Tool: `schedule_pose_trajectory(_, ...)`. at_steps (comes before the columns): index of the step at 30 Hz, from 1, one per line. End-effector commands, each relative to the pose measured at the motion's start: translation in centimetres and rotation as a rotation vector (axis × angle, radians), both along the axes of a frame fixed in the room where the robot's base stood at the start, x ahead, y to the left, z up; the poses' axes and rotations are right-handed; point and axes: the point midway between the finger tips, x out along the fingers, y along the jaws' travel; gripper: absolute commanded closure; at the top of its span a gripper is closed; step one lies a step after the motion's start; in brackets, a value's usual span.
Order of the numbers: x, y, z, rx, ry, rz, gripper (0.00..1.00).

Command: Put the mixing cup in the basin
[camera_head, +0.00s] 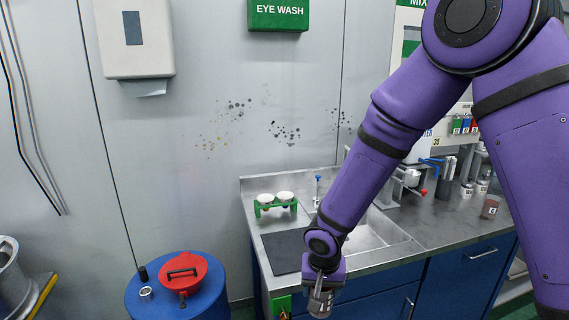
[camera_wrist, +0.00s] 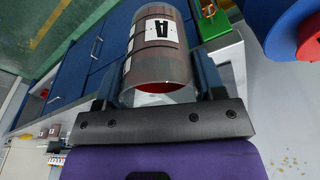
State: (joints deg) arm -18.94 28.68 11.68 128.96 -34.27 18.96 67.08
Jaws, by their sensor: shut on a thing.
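The mixing cup is a brownish see-through cup with a white label marked "A" and some red inside; it fills the upper middle of the wrist view (camera_wrist: 150,68). My gripper (camera_wrist: 160,88) is shut on it, one finger on each side. In the head view my gripper (camera_head: 323,286) hangs in front of the counter's front edge, with the cup (camera_head: 320,304) below it, partly hidden. The basin (camera_head: 372,232) is a steel sink set in the counter, behind and to the right of the cup. My arm covers its left part.
A dark mat (camera_head: 285,250) and a green rack (camera_head: 276,204) with two white-topped items lie left of the basin. A blue drum (camera_head: 205,300) with a red lid (camera_head: 183,272) stands at lower left. Another labelled cup (camera_head: 490,206) stands on the right counter.

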Motion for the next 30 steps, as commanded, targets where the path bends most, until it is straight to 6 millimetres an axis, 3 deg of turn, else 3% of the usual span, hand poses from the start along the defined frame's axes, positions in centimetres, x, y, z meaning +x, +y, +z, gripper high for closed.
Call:
schedule_pose_trajectory(8,2.2,-2.7,-1.2,0.000,0.001,0.012,0.64)
schedule_pose_trajectory(14,4.2,-6.0,-2.5,-0.001,0.004,0.026,0.64)
schedule_pose_trajectory(24,8.5,-16.2,-6.4,0.000,0.003,0.073,0.64)
schedule_pose_trajectory(30,9.5,-20.4,-8.0,0.001,0.000,0.095,0.64)
